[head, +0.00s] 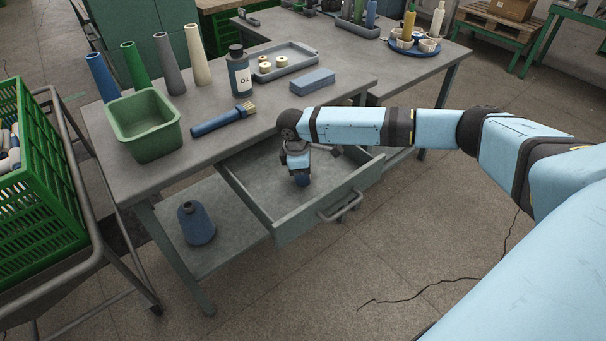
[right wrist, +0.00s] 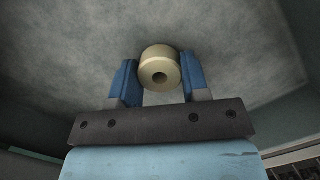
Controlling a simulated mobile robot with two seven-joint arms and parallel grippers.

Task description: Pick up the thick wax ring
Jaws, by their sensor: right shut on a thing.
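A cream-coloured thick wax ring (right wrist: 160,68) with a dark central hole shows in the right wrist view, between the two blue fingers of my right gripper (right wrist: 161,80). The gripper is shut on it. In the head view my right gripper (head: 302,181) points down inside the open drawer (head: 265,211), and the ring is hidden there. I cannot tell whether the ring touches the drawer floor. My left gripper is not in view.
The drawer walls surround my gripper.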

